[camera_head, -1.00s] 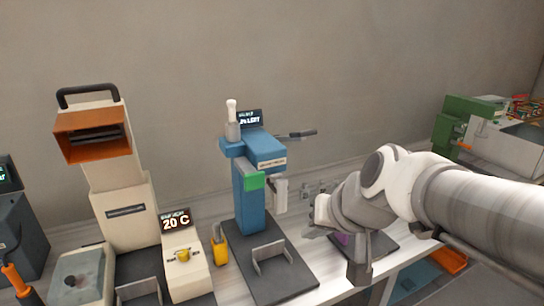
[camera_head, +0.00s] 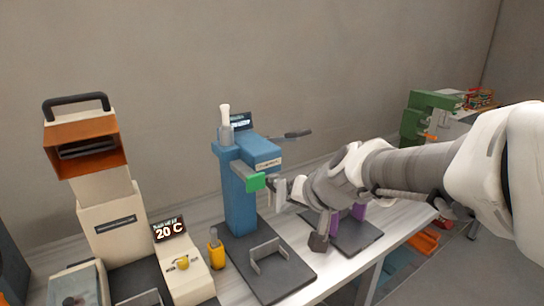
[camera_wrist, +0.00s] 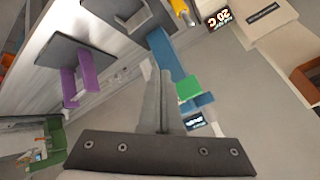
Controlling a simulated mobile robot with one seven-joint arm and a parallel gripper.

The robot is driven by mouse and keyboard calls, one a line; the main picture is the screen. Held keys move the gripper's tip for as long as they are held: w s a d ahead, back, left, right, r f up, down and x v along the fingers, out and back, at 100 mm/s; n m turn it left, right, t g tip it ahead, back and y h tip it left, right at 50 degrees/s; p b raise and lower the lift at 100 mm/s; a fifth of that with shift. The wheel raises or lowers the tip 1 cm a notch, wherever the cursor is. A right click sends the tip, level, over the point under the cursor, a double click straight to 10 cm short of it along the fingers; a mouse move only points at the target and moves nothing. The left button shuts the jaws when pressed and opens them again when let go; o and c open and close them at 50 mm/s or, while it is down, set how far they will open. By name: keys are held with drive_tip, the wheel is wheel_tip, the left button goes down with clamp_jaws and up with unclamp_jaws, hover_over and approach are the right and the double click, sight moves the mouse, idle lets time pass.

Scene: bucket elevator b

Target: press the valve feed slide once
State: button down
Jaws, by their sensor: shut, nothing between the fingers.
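The blue machine (camera_head: 240,195) stands upright on a dark base plate in the head view. A green block (camera_head: 255,182) sticks out of its front on a grey bar; I take it for the valve feed slide, though I can read no name on it. The green block also shows in the wrist view (camera_wrist: 188,89), just right of my fingers. My gripper (camera_head: 282,188) is just right of the green block, beside the white part hanging under the machine's head. In the wrist view my fingers (camera_wrist: 160,78) are together and empty. I cannot tell whether they touch anything.
A grey bracket (camera_head: 268,257) stands on the base plate. Left are a yellow bottle (camera_head: 216,250), a cream unit reading 20 C (camera_head: 186,272) and a tall cream-and-orange machine (camera_head: 105,200). Purple posts (camera_wrist: 85,75) stand on a dark plate to the right. A lever (camera_head: 290,134) juts from the blue machine.

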sight(258, 185)
drive_tip(key=shift+w, duration=0.15)
idle(0.3)
drive_tip(key=w+a+p, duration=0.3)
drive_tip(key=w+a, duration=0.2)
drive_tip(key=w, duration=0.2)
drive_tip(key=shift+w, duration=0.2)
idle(2.0)
drive_tip(key=shift+w+a+p, duration=0.2)
drive_tip(key=shift+w+p, duration=0.05)
drive_tip(key=shift+p, duration=0.05)
drive_tip(key=shift+w+a+p, duration=0.5)
drive_tip(key=shift+w+a, duration=0.2)
drive_tip(key=shift+w, duration=0.35)
idle(1.4)
idle(0.3)
drive_tip(key=shift+s+d+b, duration=0.2)
drive_tip(key=shift+s+b, duration=0.05)
drive_tip(key=shift+b, duration=0.1)
drive_tip(key=shift+s+d+b, duration=0.4)
drive_tip(key=shift+s+b, duration=0.05)
drive_tip(key=shift+s, duration=0.15)
drive_tip(key=shift+s+d+b, duration=0.35)
drive_tip(key=shift+s+b, duration=0.1)
drive_tip(key=shift+s, duration=0.1)
